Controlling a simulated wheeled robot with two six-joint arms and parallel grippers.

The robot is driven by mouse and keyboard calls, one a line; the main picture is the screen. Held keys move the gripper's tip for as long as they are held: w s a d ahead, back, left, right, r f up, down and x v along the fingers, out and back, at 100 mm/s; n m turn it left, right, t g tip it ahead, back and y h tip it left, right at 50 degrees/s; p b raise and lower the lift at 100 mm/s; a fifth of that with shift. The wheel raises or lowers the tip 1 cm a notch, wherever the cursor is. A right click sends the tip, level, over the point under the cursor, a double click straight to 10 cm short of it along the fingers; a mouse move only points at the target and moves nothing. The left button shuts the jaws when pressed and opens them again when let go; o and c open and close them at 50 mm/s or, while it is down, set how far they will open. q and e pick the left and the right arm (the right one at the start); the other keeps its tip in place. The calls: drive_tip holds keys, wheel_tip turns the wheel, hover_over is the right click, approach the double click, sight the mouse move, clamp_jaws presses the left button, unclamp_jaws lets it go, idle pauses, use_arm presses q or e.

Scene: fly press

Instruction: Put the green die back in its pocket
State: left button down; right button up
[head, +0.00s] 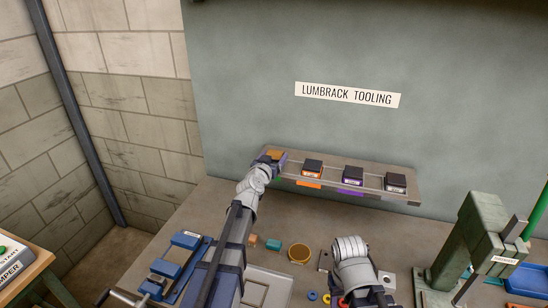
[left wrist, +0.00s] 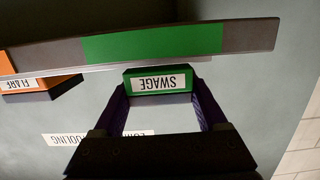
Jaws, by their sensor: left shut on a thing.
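The green die (left wrist: 160,71), labelled SWAGE, sits between the two fingers of my left gripper (left wrist: 160,95), which is shut on it. The left wrist view is upside down; the die is close against the shelf's edge, beside the green-marked stretch (left wrist: 150,43). I cannot tell whether it touches the shelf. In the head view my left gripper (head: 274,157) is at the left end of the tooling shelf (head: 408,181), and the green die is mostly hidden there. My right arm is at the bottom centre; its fingers cannot be made out.
An orange die (head: 312,173), a purple die (head: 352,180) and a black die (head: 395,183) stand along the shelf. A green press (head: 485,235) stands at the right. A blue fixture (head: 180,262) and small loose parts lie on the bench below.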

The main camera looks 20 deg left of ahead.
use_arm(q)
drive_tip(key=shift+f+b, duration=0.5)
drive_tip(key=shift+b, duration=0.05)
use_arm(e)
drive_tip(key=shift+f, duration=0.5)
idle(0.4)
idle(0.6)
use_arm(q)
unclamp_jaws()
drive_tip(key=shift+s, duration=0.15)
use_arm(e)
drive_tip(key=shift+r+p, duration=0.6)
use_arm(q)
drive_tip(key=s+r, duration=0.1)
drive_tip(key=s, duration=0.6)
drive_tip(key=shift+s+a, duration=0.15)
drive_tip(key=shift+s, duration=0.1)
drive_tip(key=shift+r, duration=0.15)
